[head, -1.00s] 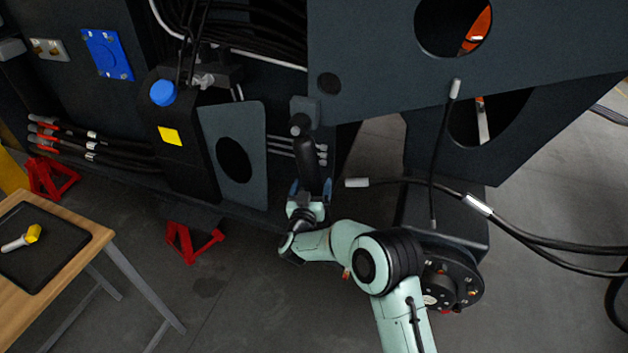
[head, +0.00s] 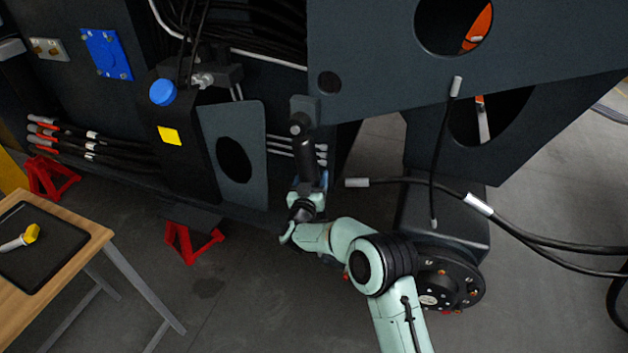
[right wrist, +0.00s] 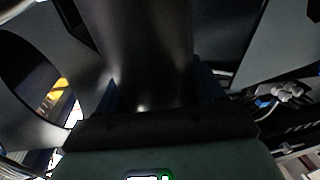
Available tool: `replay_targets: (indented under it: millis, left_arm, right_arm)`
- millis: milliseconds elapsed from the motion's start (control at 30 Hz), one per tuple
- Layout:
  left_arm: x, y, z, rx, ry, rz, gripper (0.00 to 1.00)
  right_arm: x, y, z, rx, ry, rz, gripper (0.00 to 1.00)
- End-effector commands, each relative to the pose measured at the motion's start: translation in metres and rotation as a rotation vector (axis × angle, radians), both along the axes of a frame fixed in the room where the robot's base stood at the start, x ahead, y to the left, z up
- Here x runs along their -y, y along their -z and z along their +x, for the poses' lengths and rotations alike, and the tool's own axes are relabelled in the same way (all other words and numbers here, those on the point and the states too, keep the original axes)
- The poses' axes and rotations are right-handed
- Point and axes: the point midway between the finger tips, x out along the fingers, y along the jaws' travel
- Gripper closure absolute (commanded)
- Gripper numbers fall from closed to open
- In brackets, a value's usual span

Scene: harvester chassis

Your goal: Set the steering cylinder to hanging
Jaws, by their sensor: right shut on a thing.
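The steering cylinder (head: 307,156) is a dark cylinder below a small grey bracket (head: 304,106) on the chassis. Its upper end is at the bracket and its body points down, close to upright in the head view. My right gripper (head: 312,181) is shut on its lower part. In the right wrist view the cylinder (right wrist: 150,50) fills the middle between the two fingers of the right gripper (right wrist: 158,100). The cylinder's lower end is hidden by the gripper and wrist. My left gripper is not in view.
A grey plate with an oval hole (head: 250,150) stands left of the cylinder. A large chassis panel (head: 380,70) overhangs at the right. A loose black hose (head: 400,181) with a silver end lies near my right arm. A wooden table (head: 75,265) stands at lower left.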

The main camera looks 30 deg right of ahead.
Motion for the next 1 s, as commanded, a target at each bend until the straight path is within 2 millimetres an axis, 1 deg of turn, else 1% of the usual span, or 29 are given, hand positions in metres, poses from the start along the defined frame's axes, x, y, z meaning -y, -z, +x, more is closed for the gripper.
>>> replay_targets:
  millis: [33, 200, 500, 533, 567, 600, 867, 1000]
  left_arm:
    - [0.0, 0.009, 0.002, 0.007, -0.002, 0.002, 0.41]
    - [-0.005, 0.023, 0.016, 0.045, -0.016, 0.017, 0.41]
    - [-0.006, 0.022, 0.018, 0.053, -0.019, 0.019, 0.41]
    - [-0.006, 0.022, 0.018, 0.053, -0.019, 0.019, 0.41]
    - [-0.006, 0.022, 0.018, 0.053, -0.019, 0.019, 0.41]
    - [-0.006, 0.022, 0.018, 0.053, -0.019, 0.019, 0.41]
    - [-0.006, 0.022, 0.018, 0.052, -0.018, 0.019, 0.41]
    - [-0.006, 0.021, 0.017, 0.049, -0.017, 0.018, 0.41]
  right_arm:
    - [-0.007, 0.004, 0.007, 0.034, -0.004, 0.026, 0.87]
    - [-0.018, 0.004, 0.021, 0.11, -0.001, 0.092, 0.87]
    - [-0.019, 0.002, 0.022, 0.118, 0.0, 0.102, 0.87]
    - [-0.019, 0.002, 0.022, 0.118, -0.001, 0.101, 0.26]
    - [-0.019, 0.002, 0.022, 0.118, -0.001, 0.101, 0.16]
    - [-0.019, 0.002, 0.022, 0.118, -0.001, 0.101, 0.11]
    - [-0.019, 0.002, 0.022, 0.117, 0.0, 0.1, 0.11]
    - [-0.025, 0.001, 0.016, 0.116, -0.002, 0.101, 0.11]
